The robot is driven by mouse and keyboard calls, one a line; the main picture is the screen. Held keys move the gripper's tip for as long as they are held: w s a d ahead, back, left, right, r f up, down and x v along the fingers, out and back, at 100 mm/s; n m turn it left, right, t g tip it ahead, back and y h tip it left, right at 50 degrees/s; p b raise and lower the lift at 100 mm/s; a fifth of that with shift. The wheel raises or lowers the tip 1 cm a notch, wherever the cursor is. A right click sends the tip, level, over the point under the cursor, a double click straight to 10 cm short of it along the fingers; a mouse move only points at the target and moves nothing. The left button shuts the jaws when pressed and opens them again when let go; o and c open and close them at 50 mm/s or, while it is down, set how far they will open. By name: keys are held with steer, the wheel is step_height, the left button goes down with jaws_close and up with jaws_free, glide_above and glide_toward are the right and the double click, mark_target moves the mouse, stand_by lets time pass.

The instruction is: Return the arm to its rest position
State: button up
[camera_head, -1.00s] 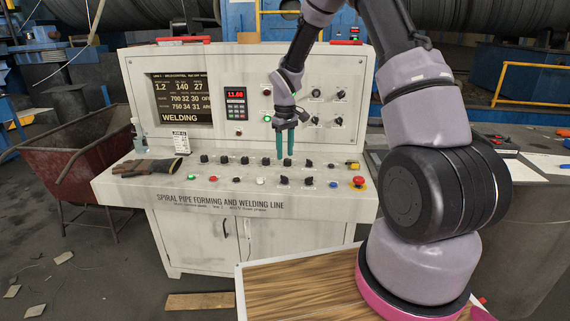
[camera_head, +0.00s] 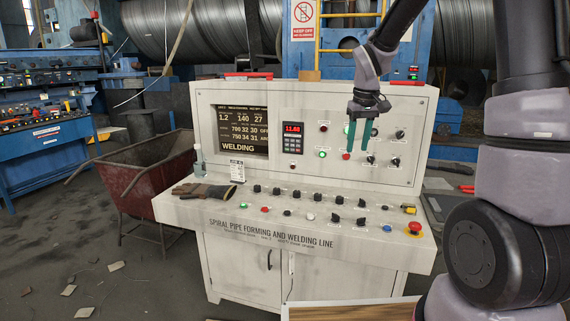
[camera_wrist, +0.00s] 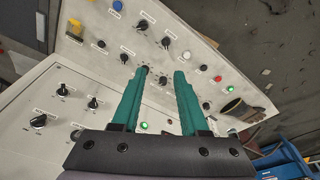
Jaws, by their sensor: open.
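My gripper (camera_head: 358,137) is raised in front of the upright panel of the control console (camera_head: 335,243), above its sloped desk. Its two teal fingers point down, are apart and hold nothing. In the wrist view the open fingers (camera_wrist: 158,98) show a gap between them, with knobs and a lit green button of the console behind. The arm reaches in from the upper right, bent at its joints. Whether the fingertips touch the panel cannot be told for certain; they appear clear of the desk.
Gloves (camera_head: 204,191) and a small bottle (camera_head: 198,160) rest at the desk's left end. A red emergency button (camera_head: 415,228) is at its right. A red cart (camera_head: 150,180) stands left of the console. A wooden-topped surface (camera_head: 350,312) lies low in front.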

steer(key=s+r+m+t, duration=0.1)
steer(key=s+r, duration=0.3)
steer(key=s, duration=0.4)
steer(key=s+d+r+m+t+y, duration=0.1)
steer(key=s+r+m+t, duration=0.1)
steer(key=s+r, duration=0.3)
steer(key=s+d+r+m+t, duration=0.1)
steer(key=s+r, duration=0.4)
steer(key=s, duration=0.5)
steer(key=m+t, duration=0.1)
steer(key=m, duration=0.1)
steer(key=shift+s+d+r+m+y, duration=0.25)
steer(key=shift+s+m+y, duration=0.05)
steer(key=shift+y, duration=0.1)
